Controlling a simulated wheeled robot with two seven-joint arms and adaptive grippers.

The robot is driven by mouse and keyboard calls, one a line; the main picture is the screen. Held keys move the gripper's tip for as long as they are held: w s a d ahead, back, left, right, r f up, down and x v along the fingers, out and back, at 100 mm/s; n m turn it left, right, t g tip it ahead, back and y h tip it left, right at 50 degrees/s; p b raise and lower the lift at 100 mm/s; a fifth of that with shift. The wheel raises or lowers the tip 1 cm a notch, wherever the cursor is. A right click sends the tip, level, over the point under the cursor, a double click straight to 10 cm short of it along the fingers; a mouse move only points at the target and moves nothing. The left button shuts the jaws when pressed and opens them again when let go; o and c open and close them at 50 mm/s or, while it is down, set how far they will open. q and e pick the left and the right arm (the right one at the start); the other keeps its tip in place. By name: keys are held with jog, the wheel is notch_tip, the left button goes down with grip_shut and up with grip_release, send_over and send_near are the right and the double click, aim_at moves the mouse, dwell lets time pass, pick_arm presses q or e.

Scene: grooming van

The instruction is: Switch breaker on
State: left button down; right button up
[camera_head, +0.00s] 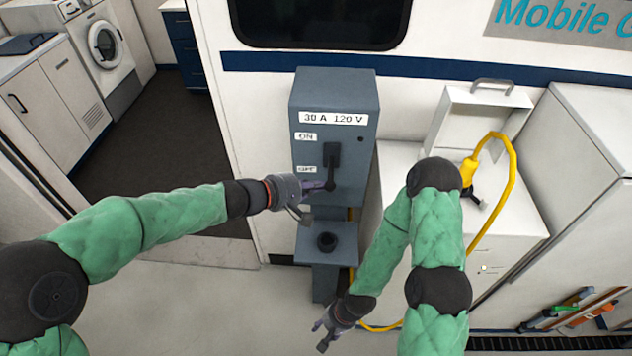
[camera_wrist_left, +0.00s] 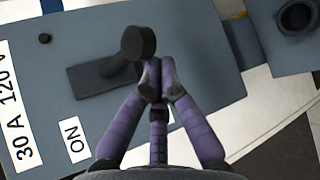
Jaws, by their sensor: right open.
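The breaker is a grey box (camera_head: 350,100) labelled "30 A 120 V", with an ON label (camera_head: 306,136) above a partly covered OFF label. Its black lever (camera_head: 332,160) points down toward the OFF end, with its round knob lowest. In the left wrist view the lever's knob (camera_wrist_left: 138,42) stands out from the box, just beyond the fingertips. My left gripper (camera_head: 328,187) is at the knob; its fingers (camera_wrist_left: 159,78) are together with nothing visible between them. Whether they touch the knob is unclear. My right gripper (camera_head: 328,335) is open, low near the floor, away from the breaker.
Below the breaker is a grey ledge with a round black socket (camera_head: 327,241). A yellow cable and plug (camera_head: 469,170) lie on the white cabinet at right, beside an open lidded box (camera_head: 475,120). An open doorway with dark floor (camera_head: 160,130) is at left.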

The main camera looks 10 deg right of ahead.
aim_at(329, 181)
pick_arm(q)
jog(key=r+n+g+y+p, duration=0.1)
jog(key=r+g+p, duration=0.1)
jog(key=p, duration=0.9)
jog(key=s+r+n+g+y+p, duration=0.1)
jog(key=r+n+g+p, duration=0.1)
jog(key=p, duration=0.9)
jog(key=shift+s+a+r, duration=0.2)
jog(key=shift+r, duration=0.1)
jog(key=shift+r+p, duration=0.35)
jog(key=shift+p, duration=0.7)
jog(key=shift+r, duration=0.3)
jog(key=shift+r+p, duration=0.7)
jog(key=shift+r, duration=0.15)
